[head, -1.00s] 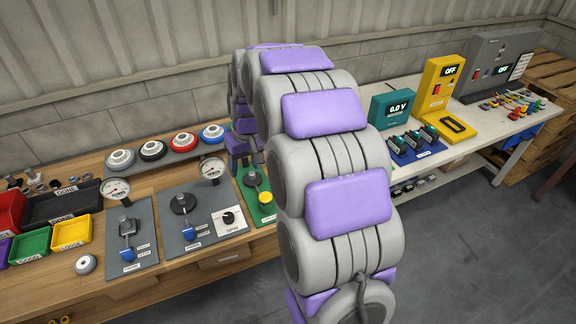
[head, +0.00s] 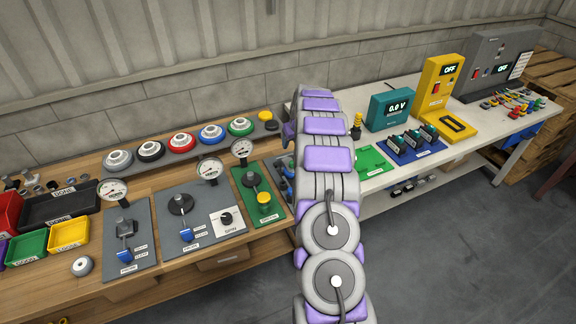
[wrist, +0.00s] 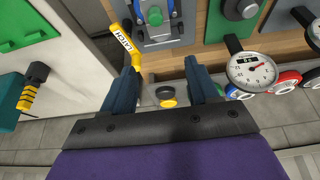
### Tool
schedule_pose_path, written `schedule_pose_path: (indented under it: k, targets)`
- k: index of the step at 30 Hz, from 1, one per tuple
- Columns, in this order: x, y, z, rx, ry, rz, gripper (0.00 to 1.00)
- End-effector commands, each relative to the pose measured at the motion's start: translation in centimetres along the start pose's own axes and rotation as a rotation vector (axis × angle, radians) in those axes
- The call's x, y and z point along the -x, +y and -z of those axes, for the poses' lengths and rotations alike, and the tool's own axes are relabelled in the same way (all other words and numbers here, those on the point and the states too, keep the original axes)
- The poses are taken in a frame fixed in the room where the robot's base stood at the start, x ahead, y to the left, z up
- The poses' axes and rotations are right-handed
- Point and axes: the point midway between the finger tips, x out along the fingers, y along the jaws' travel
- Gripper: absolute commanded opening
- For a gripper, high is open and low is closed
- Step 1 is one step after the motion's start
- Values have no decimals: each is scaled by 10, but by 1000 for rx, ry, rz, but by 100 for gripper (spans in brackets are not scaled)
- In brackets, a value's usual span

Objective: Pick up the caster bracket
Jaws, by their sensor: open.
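My gripper (wrist: 162,68) is open and empty in the wrist view, its two dark blue fingers spread apart. A small dark part with a yellow disc (wrist: 167,97) shows in the gap between the fingers, beyond them. It also shows at the right end of the back shelf in the head view (head: 270,123). I cannot tell for sure whether it is the caster bracket. A grey-blue fixture (wrist: 160,32) with a yellow latch handle (wrist: 121,46) and a green knob lies past the fingertips. My arm hides the gripper in the head view.
Several coloured wheels stand along the shelf, with the green one (head: 240,127) nearest my arm. A dial gauge (wrist: 251,70) is close to the right finger. A black-and-yellow post (wrist: 33,88) stands left. Small grey parts (head: 32,180) lie at the bench's far left.

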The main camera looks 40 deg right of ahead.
Motion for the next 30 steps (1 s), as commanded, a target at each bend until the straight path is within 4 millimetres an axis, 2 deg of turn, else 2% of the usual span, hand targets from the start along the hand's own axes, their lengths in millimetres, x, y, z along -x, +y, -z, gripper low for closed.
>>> schedule_pose_path:
  k: [6, 18, 30]
  targets:
    - [-40, -1, -3, 2, -7, 2, 60]
    - [-100, 1, -3, -1, -4, 4, 60]
    - [-119, -1, -3, 1, -5, 3, 60]
